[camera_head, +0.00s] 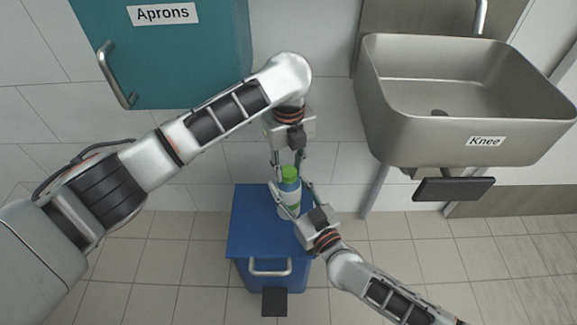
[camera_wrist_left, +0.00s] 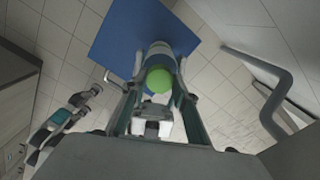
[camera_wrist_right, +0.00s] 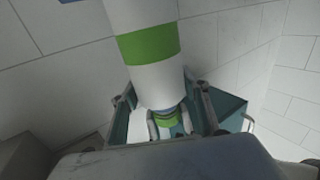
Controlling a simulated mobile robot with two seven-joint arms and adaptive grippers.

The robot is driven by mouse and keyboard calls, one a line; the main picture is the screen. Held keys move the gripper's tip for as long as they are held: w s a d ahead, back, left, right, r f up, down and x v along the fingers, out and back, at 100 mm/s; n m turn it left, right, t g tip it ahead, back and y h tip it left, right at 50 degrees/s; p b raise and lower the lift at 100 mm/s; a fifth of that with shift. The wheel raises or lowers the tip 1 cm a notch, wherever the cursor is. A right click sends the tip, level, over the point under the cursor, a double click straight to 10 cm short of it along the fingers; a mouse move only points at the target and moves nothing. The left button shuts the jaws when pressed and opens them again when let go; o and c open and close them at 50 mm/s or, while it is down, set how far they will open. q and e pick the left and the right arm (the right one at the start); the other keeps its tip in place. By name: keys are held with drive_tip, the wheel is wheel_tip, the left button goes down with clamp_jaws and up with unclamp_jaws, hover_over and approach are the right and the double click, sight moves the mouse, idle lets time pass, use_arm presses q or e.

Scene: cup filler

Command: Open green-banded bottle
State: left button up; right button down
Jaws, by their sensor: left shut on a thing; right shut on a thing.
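The green-banded bottle (camera_head: 289,201) is upright in front of the blue bin, with its bright green cap (camera_head: 289,173) on top. Its white body with the green band (camera_wrist_right: 148,44) fills the upper part of the right wrist view. My left gripper (camera_head: 289,169) comes down from above and is shut around the cap, which also shows in the left wrist view (camera_wrist_left: 159,80). My right gripper (camera_head: 290,190) reaches up from the lower right and is shut on the bottle's body. The fingers partly hide the bottle. I cannot tell whether its base touches anything.
A blue bin (camera_head: 262,225) with a handle and black pedal stands below. A steel sink (camera_head: 470,130) labelled "Knee", with a black knee plate (camera_head: 454,189), is at right. A teal "Aprons" cabinet (camera_head: 170,65) is at upper left. Tiled floor (camera_head: 170,270) is clear left.

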use_arm(q)
drive_tip(key=n, duration=0.2)
drive_tip(key=shift+n, duration=0.3)
drive_tip(key=o, duration=1.2)
